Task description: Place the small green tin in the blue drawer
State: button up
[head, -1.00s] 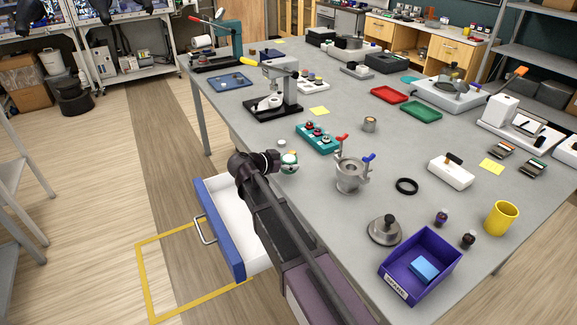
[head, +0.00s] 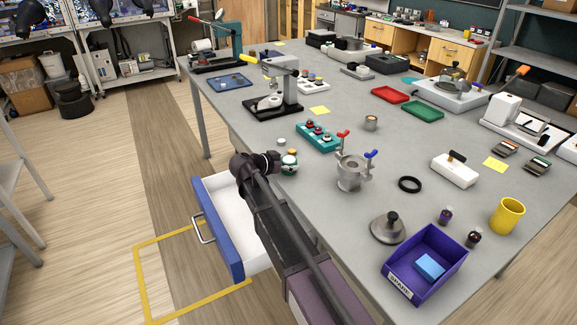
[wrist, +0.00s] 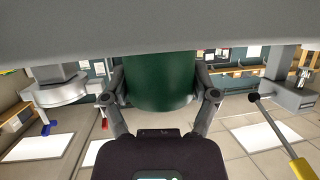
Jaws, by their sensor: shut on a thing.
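My gripper (wrist: 160,88) is shut on the small green tin (wrist: 160,80), with one finger on each side of it in the wrist view. In the head view the tin (head: 289,163) shows at the near left edge of the grey table, just right of my gripper's dark wrist. I cannot tell whether it touches the tabletop. The blue drawer (head: 221,233) stands pulled out below that table edge, left of my arm. Its white inside looks empty where it shows; my arm hides its right part.
A teal block with red knobs (head: 318,136) and a metal pot with red and blue levers (head: 353,172) stand near the tin. A purple bin (head: 452,278) is at the near right. Yellow tape (head: 146,285) marks the floor around the drawer.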

jog(key=shift+f, duration=0.15)
jog(key=o, duration=1)
jog(key=shift+p+v, duration=2.45)
jog(key=shift+v, duration=4.5)
